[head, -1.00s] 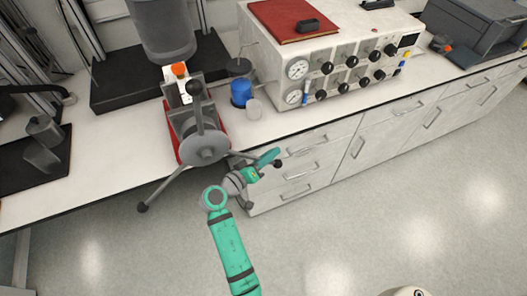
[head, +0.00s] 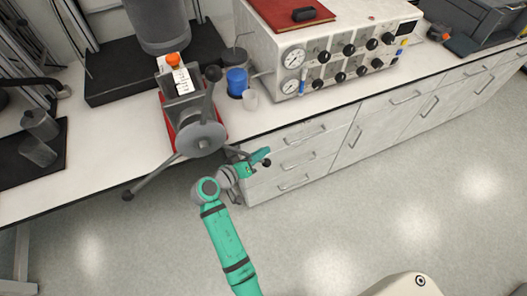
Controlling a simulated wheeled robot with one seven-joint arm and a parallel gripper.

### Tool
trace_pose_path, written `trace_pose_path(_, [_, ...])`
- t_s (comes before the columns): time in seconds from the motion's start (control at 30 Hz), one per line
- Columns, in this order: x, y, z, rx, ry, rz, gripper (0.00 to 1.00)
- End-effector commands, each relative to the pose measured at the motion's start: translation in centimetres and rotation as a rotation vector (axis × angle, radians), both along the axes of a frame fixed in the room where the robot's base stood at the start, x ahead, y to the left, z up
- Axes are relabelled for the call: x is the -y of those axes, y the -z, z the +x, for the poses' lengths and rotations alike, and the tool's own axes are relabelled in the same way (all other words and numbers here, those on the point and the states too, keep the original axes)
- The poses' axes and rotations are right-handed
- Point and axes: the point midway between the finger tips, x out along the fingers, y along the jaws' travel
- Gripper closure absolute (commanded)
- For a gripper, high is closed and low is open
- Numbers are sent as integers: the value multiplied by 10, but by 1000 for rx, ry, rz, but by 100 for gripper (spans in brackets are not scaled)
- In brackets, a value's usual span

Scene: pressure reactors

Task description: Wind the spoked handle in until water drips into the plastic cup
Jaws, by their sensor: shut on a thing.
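The spoked handle (head: 203,139) is a grey hub on the front of a red-based press at the counter's edge. One spoke points up and slightly right to a dark knob, one points down-left, and one points right. My gripper (head: 262,158) is at the right spoke's end, shut on that spoke near its dark knob; the arm partly hides the contact. The small, pale plastic cup (head: 250,99) stands on the counter right of the press, in front of a blue container (head: 236,80). No water is discernible at this size.
A white control box (head: 330,50) with gauges and black knobs stands right of the cup. A red book (head: 290,14) lies on it. A dark tray (head: 33,150) with metal parts is at left. Drawers are below the counter; the floor in front is open.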

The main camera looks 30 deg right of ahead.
Motion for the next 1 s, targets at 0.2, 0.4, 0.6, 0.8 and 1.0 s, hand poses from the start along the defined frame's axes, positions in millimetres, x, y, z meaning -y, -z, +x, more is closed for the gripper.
trace_pose_path(0.2, [-1,1,0,-3,-2,0,70])
trace_pose_path(0.4, [-1,0,0,-1,-2,-1,70])
trace_pose_path(0.6, [-7,-2,-2,-1,-3,-1,70])
trace_pose_path(0.8, [-35,-12,-12,1,-5,0,70])
trace_pose_path(1.0, [-68,-22,-26,-2,-4,0,70])
